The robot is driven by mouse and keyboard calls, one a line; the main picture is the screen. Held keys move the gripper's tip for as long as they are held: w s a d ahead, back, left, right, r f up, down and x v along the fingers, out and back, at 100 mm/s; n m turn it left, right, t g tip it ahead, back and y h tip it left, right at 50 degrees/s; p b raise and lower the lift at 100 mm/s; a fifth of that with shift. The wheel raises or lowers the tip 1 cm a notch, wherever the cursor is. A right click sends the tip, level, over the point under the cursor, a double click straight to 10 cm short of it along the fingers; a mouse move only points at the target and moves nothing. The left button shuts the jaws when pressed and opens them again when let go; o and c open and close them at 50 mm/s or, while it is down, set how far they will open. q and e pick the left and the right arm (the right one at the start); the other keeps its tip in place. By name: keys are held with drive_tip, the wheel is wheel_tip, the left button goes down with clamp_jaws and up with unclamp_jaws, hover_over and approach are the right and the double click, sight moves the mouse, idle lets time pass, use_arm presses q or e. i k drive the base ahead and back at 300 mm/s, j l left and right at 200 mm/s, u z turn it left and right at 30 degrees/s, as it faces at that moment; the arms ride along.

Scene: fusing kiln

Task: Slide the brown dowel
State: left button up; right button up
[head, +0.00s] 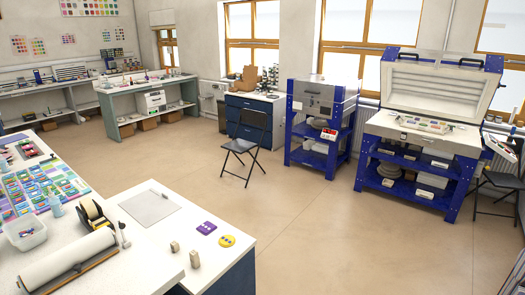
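I cannot make out a brown dowel anywhere in the head view. Neither of my grippers shows in this view, and no part of my arms is clearly visible.
A white worktable (150,262) at the lower left bears a paper roll (68,262), a clear tub (26,232), a grey sheet (149,206) and two beige blocks. A black folding chair (248,142) and an open blue-framed kiln (430,90) stand beyond. The middle floor (330,215) is clear.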

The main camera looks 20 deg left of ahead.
sight(77, 267)
drive_tip(key=u, duration=1.85)
